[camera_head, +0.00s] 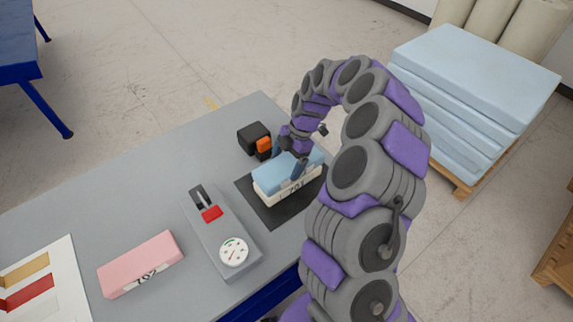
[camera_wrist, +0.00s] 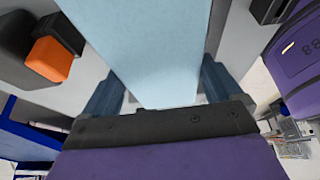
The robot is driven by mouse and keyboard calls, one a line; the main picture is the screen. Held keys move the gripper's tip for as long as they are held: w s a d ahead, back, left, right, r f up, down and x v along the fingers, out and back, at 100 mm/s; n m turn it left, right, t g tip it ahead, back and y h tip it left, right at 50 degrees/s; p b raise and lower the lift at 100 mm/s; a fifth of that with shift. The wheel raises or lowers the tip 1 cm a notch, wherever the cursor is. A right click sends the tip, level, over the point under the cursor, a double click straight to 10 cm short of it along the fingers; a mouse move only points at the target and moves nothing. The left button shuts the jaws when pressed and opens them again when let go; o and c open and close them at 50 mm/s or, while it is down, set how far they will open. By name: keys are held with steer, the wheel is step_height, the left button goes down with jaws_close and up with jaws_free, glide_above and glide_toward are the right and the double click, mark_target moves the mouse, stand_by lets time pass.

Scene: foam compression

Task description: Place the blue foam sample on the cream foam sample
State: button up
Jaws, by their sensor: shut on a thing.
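The light blue foam sample (camera_head: 268,178) lies on top of the cream foam sample (camera_head: 288,190) in the head view. The cream sample, with dark printed marks on its front, rests on a black mat (camera_head: 253,201). My gripper (camera_head: 298,160) is over the blue sample with its fingers at the sides, shut on it. In the wrist view the blue foam (camera_wrist: 155,50) lies between the two blue-grey fingers of my gripper (camera_wrist: 155,90). The cream sample cannot be made out clearly there. Whether the two samples fully touch is hard to tell.
A black device with an orange part (camera_head: 263,145) stands just behind the mat. A grey gauge unit (camera_head: 223,235) with a red part is left of the mat. A pink foam block (camera_head: 141,264) lies further left. Light blue foam slabs (camera_head: 465,85) stand on a pallet at right.

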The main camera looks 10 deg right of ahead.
steer(key=shift+a+f, duration=0.15)
steer(key=shift+f, duration=0.5)
steer(key=shift+f, duration=0.1)
steer(key=o, duration=0.7)
